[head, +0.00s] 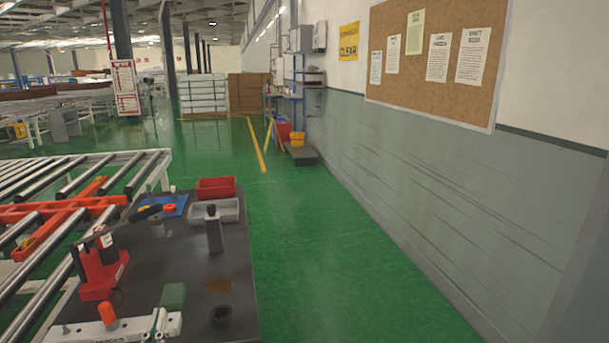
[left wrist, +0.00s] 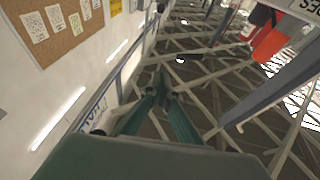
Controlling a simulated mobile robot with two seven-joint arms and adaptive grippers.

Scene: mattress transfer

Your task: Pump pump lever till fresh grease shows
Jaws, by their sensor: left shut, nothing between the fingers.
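A red pump unit (head: 101,270) stands on a dark bench top at the lower left of the head view. A black lever (head: 145,213) rises at a slant from it toward the right. My right gripper is not in view.
The dark bench top (head: 190,262) also holds a red bin (head: 216,188), a grey tray (head: 228,211), an upright grey block (head: 214,235) and a black cup (head: 222,317). A roller conveyor (head: 60,180) borders it at left. Green floor (head: 320,260) is clear at right.

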